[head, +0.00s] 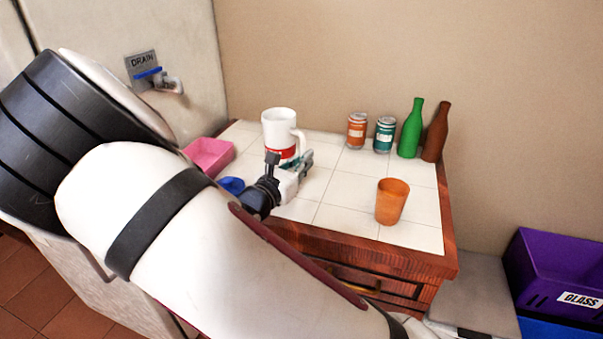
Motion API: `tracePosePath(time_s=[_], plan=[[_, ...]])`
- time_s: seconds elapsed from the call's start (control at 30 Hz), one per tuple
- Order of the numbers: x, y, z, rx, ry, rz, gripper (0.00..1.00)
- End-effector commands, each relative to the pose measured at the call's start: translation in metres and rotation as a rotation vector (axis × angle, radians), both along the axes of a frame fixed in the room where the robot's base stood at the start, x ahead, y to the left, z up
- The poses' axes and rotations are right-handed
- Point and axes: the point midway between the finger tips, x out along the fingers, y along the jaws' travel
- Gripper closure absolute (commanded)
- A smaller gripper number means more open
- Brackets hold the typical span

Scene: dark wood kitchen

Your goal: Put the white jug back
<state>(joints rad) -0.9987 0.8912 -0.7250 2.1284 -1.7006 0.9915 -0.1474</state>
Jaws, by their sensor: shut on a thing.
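The white jug (279,124) with a red band and a handle on its right side is upright at the back left of the tiled counter (327,187). My gripper (288,162) is shut on the jug low down, with one dark finger in front and the other finger at the right. The gripper hides the jug's base, so I cannot tell whether it touches the tiles.
An orange cup (391,201) stands at front right. Two cans (356,131), (384,135), a green bottle (411,129) and a brown bottle (436,132) line the back. A pink tray (209,155) and a blue item (231,185) are left. A purple bin (556,270) is at far right.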

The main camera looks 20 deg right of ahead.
Motion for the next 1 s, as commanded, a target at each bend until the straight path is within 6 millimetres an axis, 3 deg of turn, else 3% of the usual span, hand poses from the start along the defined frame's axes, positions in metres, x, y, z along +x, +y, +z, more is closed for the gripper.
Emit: tracePosePath(time_s=[0.2, 0.63, 0.67, 0.73, 1.0], plan=[[0.0, 0.0, -0.032, -0.003, 0.0, -0.001, 1.0], [-0.001, 0.0, -0.038, -0.001, -0.001, 0.0, 1.0], [-0.001, 0.0, -0.039, -0.001, -0.001, 0.0, 0.85], [-0.001, 0.0, -0.038, -0.001, -0.001, 0.0, 0.7], [-0.001, 0.0, -0.038, -0.001, -0.001, 0.0, 0.7]])
